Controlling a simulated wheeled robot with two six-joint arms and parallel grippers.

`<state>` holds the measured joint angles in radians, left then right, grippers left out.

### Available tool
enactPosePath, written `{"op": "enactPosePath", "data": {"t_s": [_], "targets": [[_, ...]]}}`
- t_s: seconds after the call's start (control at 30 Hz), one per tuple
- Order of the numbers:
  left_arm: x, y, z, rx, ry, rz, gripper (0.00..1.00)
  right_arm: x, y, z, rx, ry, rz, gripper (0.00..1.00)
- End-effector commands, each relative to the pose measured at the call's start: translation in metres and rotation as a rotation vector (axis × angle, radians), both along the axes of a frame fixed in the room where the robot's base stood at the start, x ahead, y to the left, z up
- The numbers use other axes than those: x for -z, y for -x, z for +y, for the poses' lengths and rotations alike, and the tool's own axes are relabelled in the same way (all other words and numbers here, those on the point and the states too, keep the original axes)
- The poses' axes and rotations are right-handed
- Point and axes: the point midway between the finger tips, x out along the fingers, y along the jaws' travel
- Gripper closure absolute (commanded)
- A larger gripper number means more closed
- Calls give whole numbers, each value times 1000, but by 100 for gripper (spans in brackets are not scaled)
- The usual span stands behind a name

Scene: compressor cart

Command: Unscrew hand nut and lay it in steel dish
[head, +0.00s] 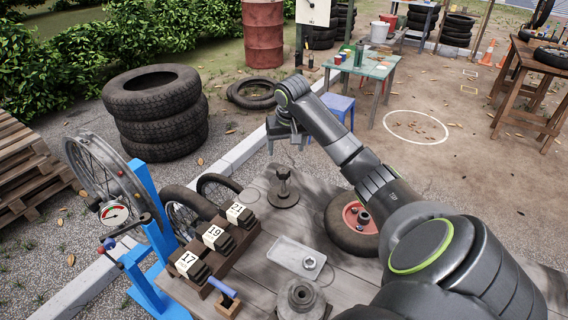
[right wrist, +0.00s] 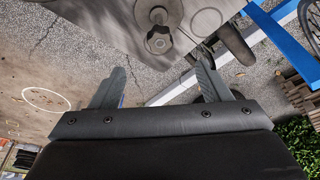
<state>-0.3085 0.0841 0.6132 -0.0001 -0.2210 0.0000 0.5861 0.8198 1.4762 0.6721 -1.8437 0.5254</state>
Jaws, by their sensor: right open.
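A dark hand nut (head: 284,174) appears to sit on an upright post with a round base plate on the bench. It also shows in the right wrist view (right wrist: 158,42), just beyond the fingertips. The steel dish (head: 283,251) is a shallow rectangular tray closer to me on the bench, with a small metal nut (head: 309,263) in it. My right gripper (head: 286,146) is open and empty, above and behind the hand nut; its two spread fingers show in the right wrist view (right wrist: 160,68), apart from the nut. My left gripper is not in view.
A wheel with a red hub (head: 356,217) lies right of the post. Blocks numbered 17, 19 and 21 (head: 216,237) stand at the left. A stepped round metal part (head: 302,297) is at the near edge. A blue stand (head: 150,215) holds a rim beside the bench.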

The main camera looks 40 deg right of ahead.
Motion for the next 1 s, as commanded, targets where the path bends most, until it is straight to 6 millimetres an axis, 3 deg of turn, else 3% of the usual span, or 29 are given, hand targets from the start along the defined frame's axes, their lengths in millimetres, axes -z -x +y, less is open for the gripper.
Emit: {"op": "enactPosePath", "data": {"t_s": [0.3,0.5,0.7,1.0], "targets": [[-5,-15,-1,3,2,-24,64,63,-15,-8,2,-3,3,30],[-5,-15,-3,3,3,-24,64,91,-22,-12,1,-1,2,30],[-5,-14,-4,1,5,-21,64,105,-25,-14,0,1,0,30],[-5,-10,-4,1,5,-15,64,106,-26,-14,0,0,-1,30]]}}
